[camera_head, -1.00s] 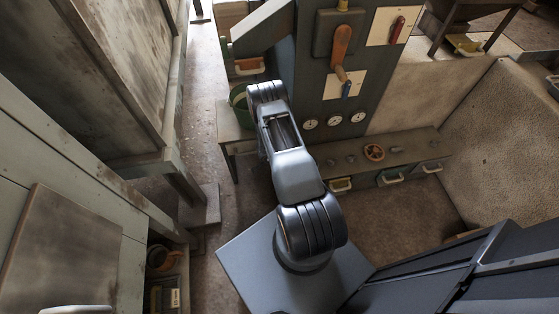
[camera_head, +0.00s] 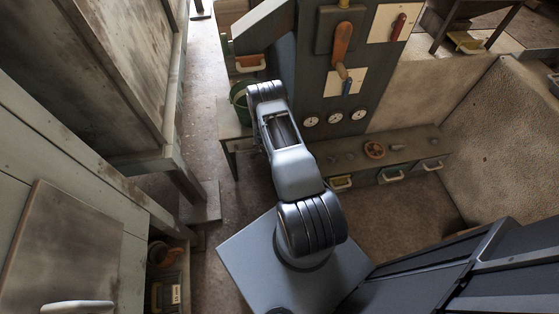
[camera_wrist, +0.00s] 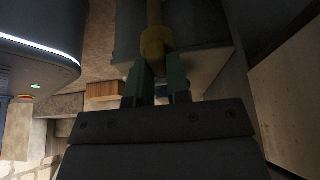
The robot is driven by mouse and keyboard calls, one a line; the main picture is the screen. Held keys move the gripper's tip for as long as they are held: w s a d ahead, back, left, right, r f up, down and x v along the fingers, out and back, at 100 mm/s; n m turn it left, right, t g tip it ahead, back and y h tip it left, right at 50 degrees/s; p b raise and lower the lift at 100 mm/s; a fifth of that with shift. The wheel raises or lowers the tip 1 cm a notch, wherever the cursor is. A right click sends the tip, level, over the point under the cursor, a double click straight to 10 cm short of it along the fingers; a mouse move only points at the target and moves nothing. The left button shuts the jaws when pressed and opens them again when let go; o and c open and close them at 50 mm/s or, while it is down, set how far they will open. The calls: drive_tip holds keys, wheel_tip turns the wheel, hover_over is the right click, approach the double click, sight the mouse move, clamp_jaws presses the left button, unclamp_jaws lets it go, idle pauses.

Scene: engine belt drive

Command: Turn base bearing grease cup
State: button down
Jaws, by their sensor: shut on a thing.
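In the wrist view, my gripper (camera_wrist: 156,70) has its two green fingers closed on a small yellow-brass rounded piece, which looks like the grease cup (camera_wrist: 155,41). A thin brass stem runs up from the cup to the top edge of the picture. The lower part of the cup sits between the fingertips. In the head view my arm reaches to the dark panel's left side, and its own links hide my gripper and the cup.
A dark panel (camera_head: 330,98) with levers and gauges stands right of my arm. A green bucket (camera_head: 239,103) stands close left of my arm. Open floor (camera_head: 205,150) lies left.

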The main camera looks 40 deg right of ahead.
drive_tip(key=shift+s+d+f, duration=0.1)
drive_tip(key=shift+d+f, duration=0.05)
drive_tip(key=c, duration=1.2)
unclamp_jaws()
drive_tip(key=shift+s, duration=0.1)
drive_tip(key=shift+o, duration=0.6)
drive_tip(key=shift+f, duration=0.1)
drive_tip(key=shift+r, duration=0.2)
drive_tip(key=shift+w+r, duration=0.2)
drive_tip(key=shift+r, duration=0.05)
drive_tip(key=p+v, duration=0.4)
drive_tip(key=v, duration=0.9)
